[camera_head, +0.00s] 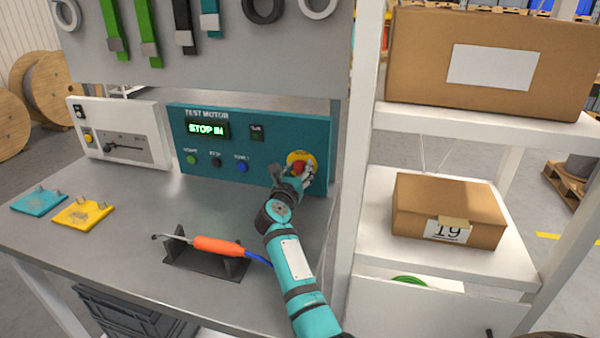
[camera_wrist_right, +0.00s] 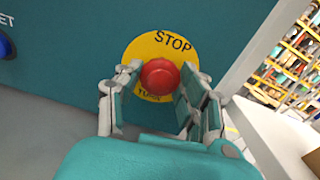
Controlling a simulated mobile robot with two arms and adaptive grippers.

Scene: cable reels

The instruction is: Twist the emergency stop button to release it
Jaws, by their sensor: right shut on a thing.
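The emergency stop button (camera_head: 298,168) is a red knob on a yellow round plate, at the right end of the teal test motor panel (camera_head: 318,135). The panel's green display (camera_head: 207,129) begins with "STOP". My right gripper (camera_head: 298,177) is at the button, its fingers on either side of the red knob. In the right wrist view the red knob (camera_wrist_right: 160,77) sits between the two fingertips (camera_wrist_right: 162,85), in front of the yellow plate (camera_wrist_right: 135,50) marked "STOP". The fingers are shut on it. My left gripper is not in view.
An orange-handled tool (camera_head: 218,246) lies on a black stand on the grey bench (camera_head: 130,225). Blue and yellow plates (camera_head: 82,212) lie at the left, beside a white control box (camera_head: 120,135). A white shelf post (camera_head: 362,150) stands close to the right of the panel.

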